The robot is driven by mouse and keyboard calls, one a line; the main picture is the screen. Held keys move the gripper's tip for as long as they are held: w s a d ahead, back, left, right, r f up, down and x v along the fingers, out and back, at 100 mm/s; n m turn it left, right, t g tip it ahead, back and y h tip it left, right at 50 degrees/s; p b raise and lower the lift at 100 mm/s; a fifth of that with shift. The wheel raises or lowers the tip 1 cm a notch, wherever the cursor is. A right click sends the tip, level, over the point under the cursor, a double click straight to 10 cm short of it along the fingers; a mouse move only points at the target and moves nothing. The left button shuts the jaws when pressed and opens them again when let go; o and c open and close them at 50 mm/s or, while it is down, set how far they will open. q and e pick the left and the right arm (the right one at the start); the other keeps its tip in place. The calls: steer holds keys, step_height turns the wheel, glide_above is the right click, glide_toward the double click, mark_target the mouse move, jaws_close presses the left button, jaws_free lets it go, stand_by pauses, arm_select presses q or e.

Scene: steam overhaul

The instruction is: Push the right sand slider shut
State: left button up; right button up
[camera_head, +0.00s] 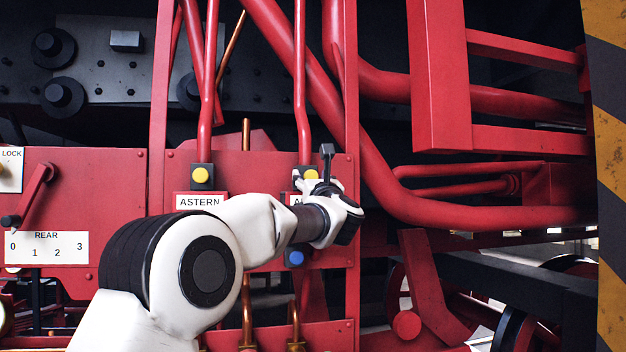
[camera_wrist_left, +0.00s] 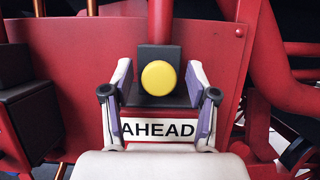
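The right slider is a black block with a round yellow knob (camera_wrist_left: 159,78), seen straight ahead in the left wrist view above a white AHEAD label (camera_wrist_left: 158,129). In the head view its yellow knob (camera_head: 310,174) shows just behind my gripper. My left gripper (camera_wrist_left: 161,92) is open, with one finger on each side of the block. The fingers appear apart from it, but I cannot tell whether they touch. In the head view my left gripper (camera_head: 325,188) covers much of the block and label. The left slider (camera_head: 201,176), also yellow-knobbed, sits above the ASTERN label.
A blue knob (camera_head: 295,257) sits on the red panel below my gripper. Red pipes (camera_head: 302,90) rise above the sliders, and a thick red pipe (camera_head: 380,180) curves down at the right. A red lever (camera_head: 36,190) with a numbered REAR plate (camera_head: 46,248) is at the left.

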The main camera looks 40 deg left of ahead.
arm_select(q)
steer(key=v, duration=1.2)
steer(key=shift+a+f, duration=0.1)
steer(key=shift+f, duration=0.05)
